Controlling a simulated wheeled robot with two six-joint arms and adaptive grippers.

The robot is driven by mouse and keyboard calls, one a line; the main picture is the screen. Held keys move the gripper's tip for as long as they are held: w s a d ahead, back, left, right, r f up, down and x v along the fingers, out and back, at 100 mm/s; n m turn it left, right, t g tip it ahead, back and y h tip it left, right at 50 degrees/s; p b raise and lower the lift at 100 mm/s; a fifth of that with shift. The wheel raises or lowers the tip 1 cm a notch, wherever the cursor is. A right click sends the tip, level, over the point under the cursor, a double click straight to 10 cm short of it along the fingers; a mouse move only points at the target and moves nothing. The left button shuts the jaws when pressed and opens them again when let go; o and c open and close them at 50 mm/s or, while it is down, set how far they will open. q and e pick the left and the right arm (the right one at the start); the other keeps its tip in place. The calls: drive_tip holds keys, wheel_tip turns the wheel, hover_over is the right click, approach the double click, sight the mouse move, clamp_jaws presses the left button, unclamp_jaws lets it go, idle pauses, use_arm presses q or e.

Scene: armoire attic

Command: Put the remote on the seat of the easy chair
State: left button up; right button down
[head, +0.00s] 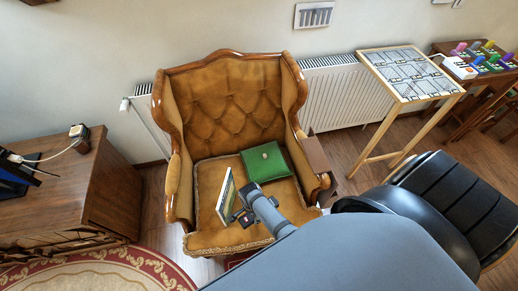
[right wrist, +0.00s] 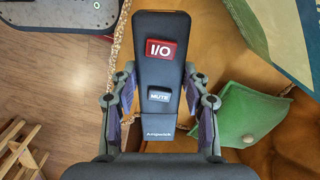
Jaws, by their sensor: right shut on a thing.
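The easy chair (head: 228,95) is upholstered in tufted golden-brown velvet with a carved wooden frame. Its seat (head: 211,176) is partly covered by a book and a green item. My right gripper (head: 246,214) is over the front part of the seat. In the right wrist view this gripper (right wrist: 160,103) is shut on the black remote (right wrist: 158,72), with a finger on each side. The remote has a red I/O button and a grey MUTE button. It looks raised above the seat, but its exact height cannot be told. My left gripper is not in view.
A green pouch-like item (head: 264,162) lies at the back right of the seat. A book (head: 227,198) stands tilted at the left of the gripper. A black chair (head: 445,195) is at the right, a wooden cabinet (head: 110,185) at the left. Bare seat shows around the gripper.

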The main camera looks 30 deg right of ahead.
drive_tip(key=w+d+f+b, duration=0.1)
drive_tip(key=d+f+b, duration=0.2)
drive_tip(key=d+b, duration=0.1)
drive_tip(key=w+d+f+b, duration=0.1)
drive_tip(key=d+f+b, duration=0.2)
drive_tip(key=d+b, duration=0.1)
drive_tip(key=d+f+b, duration=0.3)
drive_tip(key=d+b, duration=0.1)
drive_tip(key=b, duration=0.1)
drive_tip(key=shift+w+d+f+b, duration=0.15)
drive_tip(key=shift+w+d+b, duration=0.1)
drive_tip(key=shift+w+b, duration=0.15)
drive_tip(key=shift+d, duration=0.1)
